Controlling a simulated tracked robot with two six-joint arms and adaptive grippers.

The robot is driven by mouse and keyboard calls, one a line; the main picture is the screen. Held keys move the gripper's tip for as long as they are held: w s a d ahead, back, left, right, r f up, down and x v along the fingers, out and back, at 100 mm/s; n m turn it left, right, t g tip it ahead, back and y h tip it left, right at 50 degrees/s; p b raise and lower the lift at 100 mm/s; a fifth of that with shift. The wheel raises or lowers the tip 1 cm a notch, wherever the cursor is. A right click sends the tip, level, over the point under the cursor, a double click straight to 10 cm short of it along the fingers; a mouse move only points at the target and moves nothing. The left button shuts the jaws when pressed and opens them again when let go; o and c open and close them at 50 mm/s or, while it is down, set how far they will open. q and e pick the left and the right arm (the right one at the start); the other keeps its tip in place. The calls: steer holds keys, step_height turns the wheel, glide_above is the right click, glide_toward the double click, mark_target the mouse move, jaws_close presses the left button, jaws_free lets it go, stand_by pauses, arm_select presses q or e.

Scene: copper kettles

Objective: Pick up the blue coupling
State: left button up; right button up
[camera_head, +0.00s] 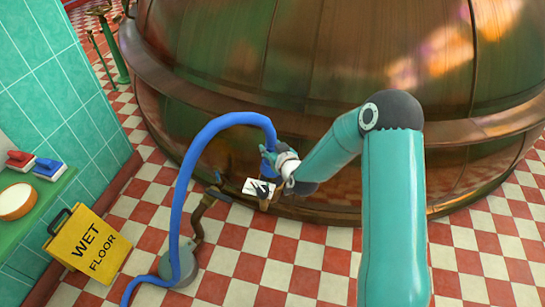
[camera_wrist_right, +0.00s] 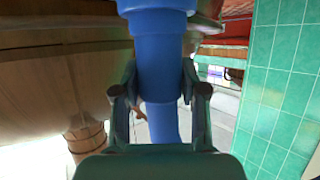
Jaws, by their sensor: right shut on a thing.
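The blue coupling (camera_wrist_right: 160,65) is a thick blue cylinder with a wider collar at the top of the right wrist view. It sits between the two fingers of my right gripper (camera_wrist_right: 160,100), which is shut on it. In the head view my right gripper (camera_head: 268,158) is at the upper right end of the arched blue hose (camera_head: 204,138), in front of the copper kettle (camera_head: 220,105). The coupling is largely hidden there by the gripper and wrist. The hose runs left and down to the floor. My left gripper is not in view.
A yellow wet floor sign (camera_head: 88,242) stands at the lower left. Checkered floor lies open at lower right.

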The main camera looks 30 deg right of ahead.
step_height(320, 180, up, 15)
steer(key=p, duration=0.2)
steer(key=shift+r, duration=0.15)
